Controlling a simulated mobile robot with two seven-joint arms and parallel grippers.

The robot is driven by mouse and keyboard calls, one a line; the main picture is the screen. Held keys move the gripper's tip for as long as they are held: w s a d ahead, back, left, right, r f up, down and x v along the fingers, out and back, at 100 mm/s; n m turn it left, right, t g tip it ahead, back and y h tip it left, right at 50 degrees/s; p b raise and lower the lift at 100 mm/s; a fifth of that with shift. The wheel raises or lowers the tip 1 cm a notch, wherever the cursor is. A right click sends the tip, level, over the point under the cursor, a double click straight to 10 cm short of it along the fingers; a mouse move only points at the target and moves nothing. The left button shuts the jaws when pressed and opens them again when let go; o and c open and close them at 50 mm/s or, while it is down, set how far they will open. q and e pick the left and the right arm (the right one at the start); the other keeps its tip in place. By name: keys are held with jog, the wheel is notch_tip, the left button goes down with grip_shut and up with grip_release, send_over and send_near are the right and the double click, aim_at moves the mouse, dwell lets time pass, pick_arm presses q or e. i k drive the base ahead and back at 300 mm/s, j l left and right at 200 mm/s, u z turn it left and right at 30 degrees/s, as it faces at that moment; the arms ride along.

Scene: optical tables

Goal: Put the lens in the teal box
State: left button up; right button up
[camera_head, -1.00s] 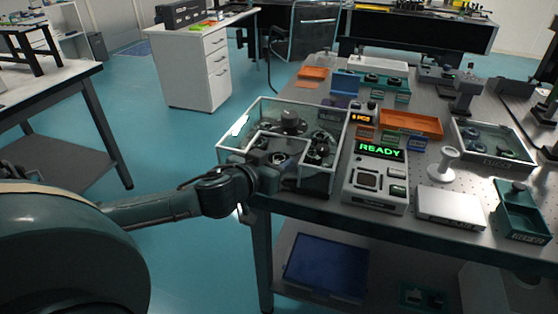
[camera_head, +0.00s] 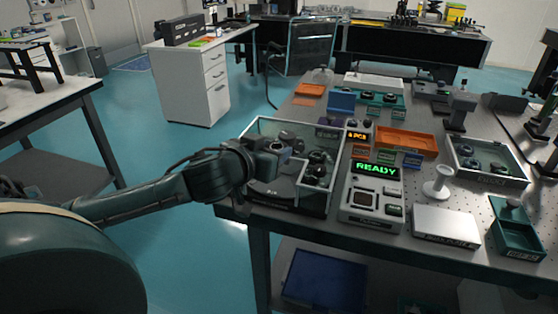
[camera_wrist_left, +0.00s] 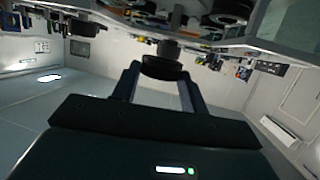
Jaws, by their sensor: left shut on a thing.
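My left gripper (camera_head: 278,148) is at the left side of the clear-walled case (camera_head: 332,190), level with its upper part. In the left wrist view the gripper (camera_wrist_left: 160,72) is shut on a dark round lens (camera_wrist_left: 162,68), which sits between the two fingertips. The lens is too small to make out clearly in the head view. An open teal box (camera_head: 518,240) stands at the right front of the table, well to the right of the gripper. My right gripper is not in view.
Dark round parts (camera_head: 316,170) stand in the case. Between case and teal box are a device reading READY (camera_head: 372,192), a white spool-shaped stand (camera_head: 438,184) and a silver box (camera_head: 445,226). An orange tray (camera_head: 407,143) and a grey tray (camera_head: 490,165) lie behind.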

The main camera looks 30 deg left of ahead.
aim_at(514, 242)
jog(key=k, duration=1)
